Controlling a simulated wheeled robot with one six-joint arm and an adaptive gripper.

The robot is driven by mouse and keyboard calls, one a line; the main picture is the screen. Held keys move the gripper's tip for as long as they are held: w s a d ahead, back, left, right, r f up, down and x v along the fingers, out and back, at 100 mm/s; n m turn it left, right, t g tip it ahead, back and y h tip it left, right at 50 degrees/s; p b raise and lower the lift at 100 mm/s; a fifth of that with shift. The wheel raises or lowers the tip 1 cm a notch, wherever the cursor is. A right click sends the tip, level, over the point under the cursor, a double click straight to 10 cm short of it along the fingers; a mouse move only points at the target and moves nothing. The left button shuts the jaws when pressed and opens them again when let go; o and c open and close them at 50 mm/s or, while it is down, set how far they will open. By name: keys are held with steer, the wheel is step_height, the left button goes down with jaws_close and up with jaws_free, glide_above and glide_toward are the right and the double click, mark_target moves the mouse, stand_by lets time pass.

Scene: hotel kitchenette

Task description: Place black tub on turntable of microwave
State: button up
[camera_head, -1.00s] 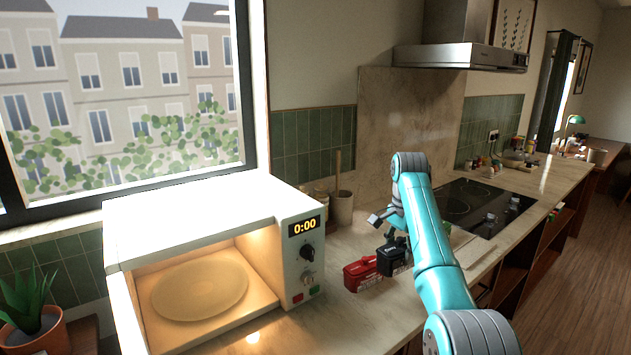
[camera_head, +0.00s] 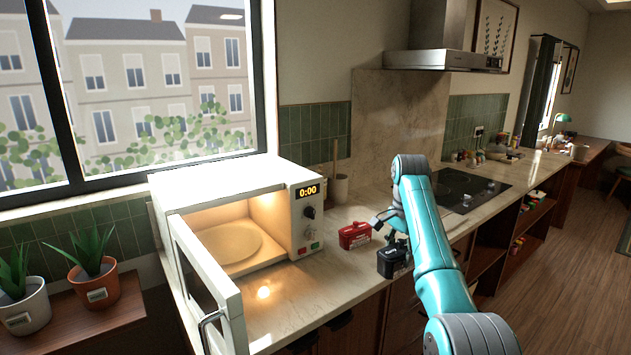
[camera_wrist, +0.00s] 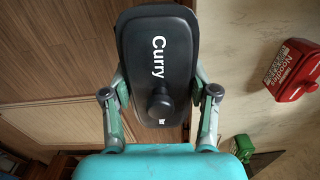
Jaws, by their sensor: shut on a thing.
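The black tub (camera_head: 393,262) is held by my gripper (camera_head: 391,246) at the counter's front edge, right of the microwave. In the wrist view, the tub (camera_wrist: 157,60) shows its lid with "Curry" and a knob, between the two fingers of my gripper (camera_wrist: 160,103). The microwave (camera_head: 240,215) stands on the counter with its door (camera_head: 205,285) swung open toward the front. Its lit inside holds the empty round turntable (camera_head: 230,241). The tub is outside the microwave, apart from it.
A red tub (camera_head: 355,235) stands on the counter (camera_head: 300,290) between the microwave and the black tub; it also shows in the wrist view (camera_wrist: 294,68). A utensil crock (camera_head: 340,188) stands behind. Potted plants (camera_head: 93,270) are at left. Counter before the microwave is clear.

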steer(key=shift+w+f, duration=0.2)
steer(key=shift+f, duration=0.55)
steer(key=shift+s+f, duration=0.1)
steer(key=shift+f, duration=0.3)
steer(key=s+a+f+n, duration=0.1)
steer(key=s+f+n, duration=0.3)
steer(key=f, duration=0.7)
steer(key=s+a+f+n, duration=0.1)
steer(key=s+f, duration=0.4)
steer(key=f, duration=0.6)
steer(key=s+a+f+n, duration=0.1)
steer(key=s+f+n, duration=0.5)
steer(key=s+f, duration=1.2)
steer(key=s, duration=0.3)
steer(key=shift+s+a+f+n, duration=0.15)
steer(key=shift+s+f+n, duration=0.1)
steer(key=shift+s+n, duration=0.15)
steer(key=shift+a, duration=0.1)
